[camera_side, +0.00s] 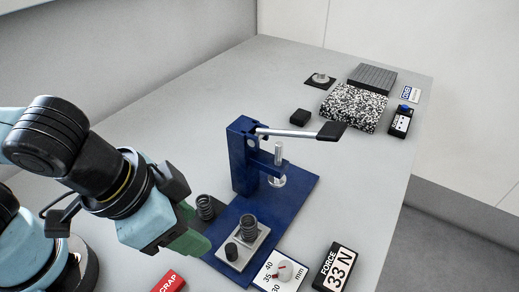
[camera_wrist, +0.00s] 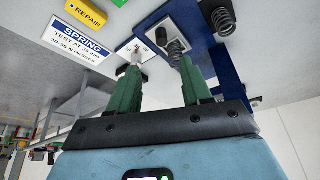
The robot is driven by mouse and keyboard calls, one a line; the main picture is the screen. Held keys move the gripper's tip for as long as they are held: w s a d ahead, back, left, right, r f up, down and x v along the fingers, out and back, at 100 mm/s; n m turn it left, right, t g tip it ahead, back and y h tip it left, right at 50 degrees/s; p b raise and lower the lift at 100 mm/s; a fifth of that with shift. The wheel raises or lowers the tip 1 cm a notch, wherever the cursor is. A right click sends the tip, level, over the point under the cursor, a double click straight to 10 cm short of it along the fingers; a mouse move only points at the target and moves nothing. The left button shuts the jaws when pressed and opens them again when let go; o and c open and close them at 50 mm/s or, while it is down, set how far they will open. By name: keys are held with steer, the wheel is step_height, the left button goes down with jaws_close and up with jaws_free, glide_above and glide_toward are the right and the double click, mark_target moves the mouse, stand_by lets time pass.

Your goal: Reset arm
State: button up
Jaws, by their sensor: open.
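My gripper (camera_side: 187,240) is in the lower left of the side view, beside the blue press. In the wrist view its two green fingers (camera_wrist: 157,75) are spread apart with nothing between them. The blue press (camera_side: 243,165) stands upright, its lever (camera_side: 290,132) roughly level with a black handle. A coil spring (camera_side: 249,227) and a black cylinder (camera_side: 231,251) stand on the grey plate on its base. A second dark spring (camera_side: 205,206) stands close to my gripper; whether it touches the base is unclear.
A mm dial (camera_side: 271,279) and a "FORCE 33 N" display (camera_side: 335,270) lie in front. A red SCRAP tag (camera_side: 168,282) is near my arm. A SPRING sign (camera_wrist: 78,38) shows in the wrist view.

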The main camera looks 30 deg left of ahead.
steer(key=w+a+n+t, duration=0.1)
steer(key=w+a, duration=0.3)
steer(key=a, duration=0.3)
steer(key=w+a+n+t+y, duration=0.1)
steer(key=w+a+n, duration=0.1)
steer(key=w+a, duration=0.2)
steer(key=w+a+n+t+y, duration=0.1)
steer(key=w+a, duration=0.3)
steer(key=a, duration=0.6)
steer(key=shift+a+n, duration=0.3)
steer(key=shift+n, duration=0.4)
steer(key=shift+f, duration=0.1)
